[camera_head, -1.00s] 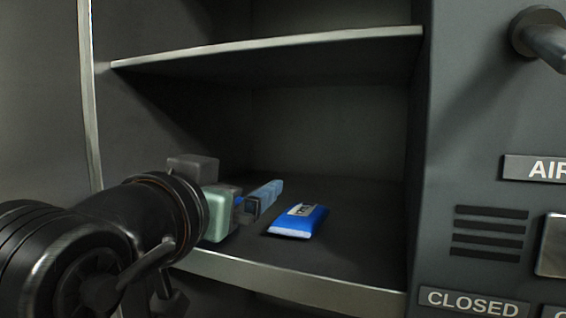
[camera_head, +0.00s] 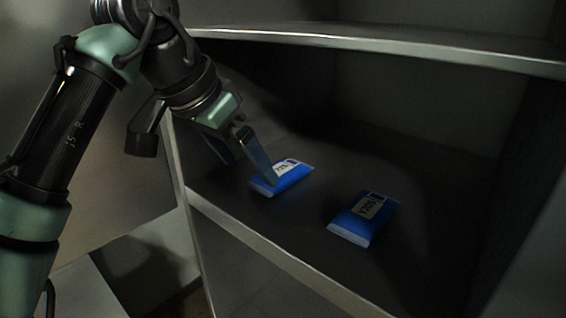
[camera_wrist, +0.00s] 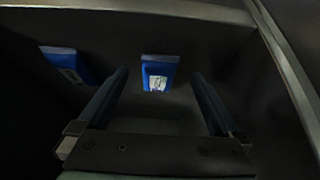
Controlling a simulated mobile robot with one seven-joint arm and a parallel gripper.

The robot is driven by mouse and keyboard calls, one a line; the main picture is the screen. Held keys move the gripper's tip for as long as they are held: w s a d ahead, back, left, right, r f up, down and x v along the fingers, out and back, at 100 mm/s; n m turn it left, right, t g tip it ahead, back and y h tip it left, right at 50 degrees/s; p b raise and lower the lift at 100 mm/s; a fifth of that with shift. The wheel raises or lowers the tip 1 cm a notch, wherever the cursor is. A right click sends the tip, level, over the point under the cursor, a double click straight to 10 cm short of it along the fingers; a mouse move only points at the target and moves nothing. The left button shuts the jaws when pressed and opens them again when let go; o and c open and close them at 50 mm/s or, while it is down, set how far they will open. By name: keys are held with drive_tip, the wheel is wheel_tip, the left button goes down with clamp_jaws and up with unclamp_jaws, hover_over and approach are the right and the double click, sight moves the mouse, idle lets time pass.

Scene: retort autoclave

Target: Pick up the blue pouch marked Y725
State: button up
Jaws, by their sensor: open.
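Two blue pouches lie flat on the dark lower shelf. The nearer-to-gripper blue pouch (camera_head: 292,178) is on the left in the head view; its white label is partly hidden by a finger and seems to end in 25. In the wrist view this pouch (camera_wrist: 159,68) shows ahead, between the fingertips. My gripper (camera_head: 250,172) is open and empty, tilted down, with one finger in front of the pouch's near left part. I cannot tell whether it touches. The other blue pouch (camera_head: 364,220) lies to the right, its label hard to read; it is at the left in the wrist view (camera_wrist: 66,65).
An upper shelf (camera_head: 400,48) runs above the pouches. The lower shelf has a pale metal front edge (camera_head: 262,248) and a cabinet side post (camera_head: 176,165) at its left. Bare shelf surface lies around both pouches.

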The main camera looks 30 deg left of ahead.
sight(279, 170)
drive_tip(key=w, duration=0.2)
drive_tip(key=w+p, duration=0.1)
drive_tip(key=w, duration=0.1)
drive_tip(key=shift+d+r, duration=0.1)
drive_tip(key=shift+d, duration=0.2)
drive_tip(key=p+x, duration=0.1)
drive_tip(key=x, duration=0.1)
drive_tip(key=p+x, duration=0.1)
drive_tip(key=x, duration=0.2)
drive_tip(key=shift+w, duration=0.4)
drive_tip(key=c, duration=1.4)
